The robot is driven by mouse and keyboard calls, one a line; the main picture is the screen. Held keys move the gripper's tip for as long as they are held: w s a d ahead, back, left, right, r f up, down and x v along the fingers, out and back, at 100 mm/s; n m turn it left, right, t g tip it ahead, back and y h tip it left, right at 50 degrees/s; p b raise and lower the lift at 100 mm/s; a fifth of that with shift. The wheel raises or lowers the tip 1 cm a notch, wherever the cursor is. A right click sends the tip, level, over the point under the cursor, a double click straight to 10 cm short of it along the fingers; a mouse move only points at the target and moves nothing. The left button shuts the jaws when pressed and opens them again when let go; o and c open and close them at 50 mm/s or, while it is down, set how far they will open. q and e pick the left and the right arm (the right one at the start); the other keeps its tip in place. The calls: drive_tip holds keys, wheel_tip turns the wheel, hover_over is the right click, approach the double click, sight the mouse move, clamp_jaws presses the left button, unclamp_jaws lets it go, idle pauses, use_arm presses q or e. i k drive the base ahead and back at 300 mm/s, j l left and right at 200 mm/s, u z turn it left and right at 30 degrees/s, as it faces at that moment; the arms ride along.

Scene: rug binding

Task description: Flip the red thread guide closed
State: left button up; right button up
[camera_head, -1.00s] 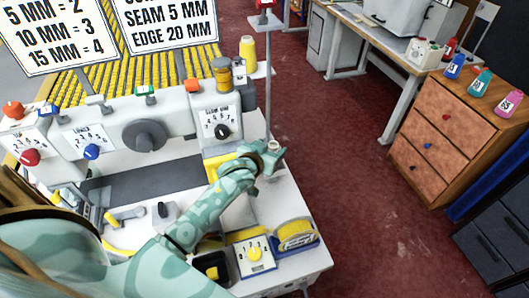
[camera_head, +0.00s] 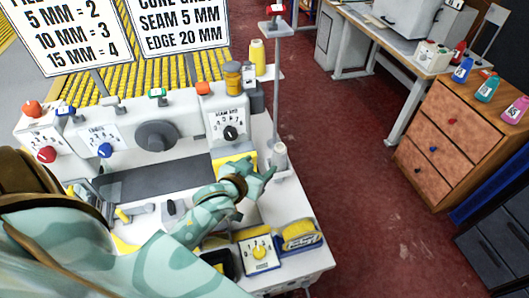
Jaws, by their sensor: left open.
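A small red piece (camera_head: 275,10), which I take for the red thread guide, sits on top of a thin grey pole (camera_head: 276,85) at the machine's right end. It is at the top edge of the view, and whether it is open or closed is too small to tell. My left gripper (camera_head: 268,177) is open and empty, low by the right end of the machine table, far below the red piece. A white spool (camera_head: 279,155) stands just beyond its fingers. My right gripper is not in view.
The white sewing machine (camera_head: 160,110) carries dials and several coloured knobs. A yellow cone (camera_head: 257,57) stands left of the pole. A yellow dial box (camera_head: 260,253) and a yellow roll (camera_head: 300,235) lie near the front. Red floor right of the table is clear.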

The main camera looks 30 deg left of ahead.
sight(273, 11)
drive_tip(key=k+l, duration=0.8)
